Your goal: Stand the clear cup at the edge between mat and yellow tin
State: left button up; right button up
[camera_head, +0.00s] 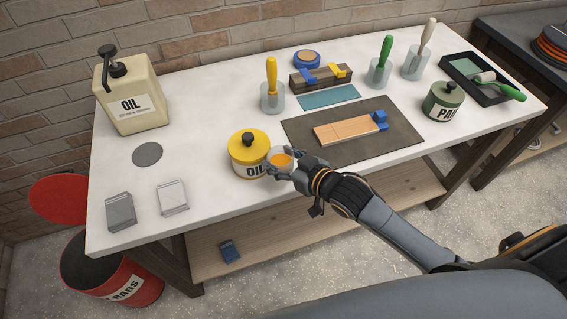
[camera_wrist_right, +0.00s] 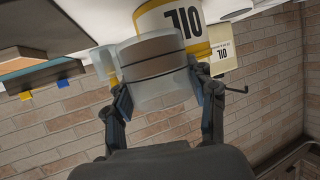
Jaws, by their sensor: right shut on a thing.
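The clear cup (camera_head: 281,158) is in my right gripper (camera_head: 284,170), close against the right side of the yellow tin (camera_head: 245,168) marked OIL. An orange patch shows through the cup. In the wrist view the cup (camera_wrist_right: 153,62) sits between the two fingers of the right gripper (camera_wrist_right: 162,88), with the yellow tin (camera_wrist_right: 172,18) just behind it. I cannot tell whether the cup touches the tin or the tabletop. The dark mat (camera_head: 400,137) lies to the right of the cup and bears a wooden board (camera_head: 345,133) with a blue block. My left gripper is not in view.
A cup with a yellow-handled tool (camera_head: 272,97) stands behind the tin. A cream oil can (camera_head: 132,95) is at back left; a green paint tin (camera_head: 442,103) is at right.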

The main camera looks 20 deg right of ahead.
aim_at(284, 164)
jog(key=shift+w+d+f, duration=0.3)
jog(key=shift+w+f, duration=0.1)
jog(key=shift+f, duration=0.2)
jog(key=f, duration=0.1)
jog(key=f+p, duration=0.1)
jog(key=shift+w+d+f, duration=0.2)
jog(key=shift+f, duration=0.65)
jog(key=shift+f, duration=0.2)
jog(key=o, duration=1.2)
jog(key=shift+r, duration=0.1)
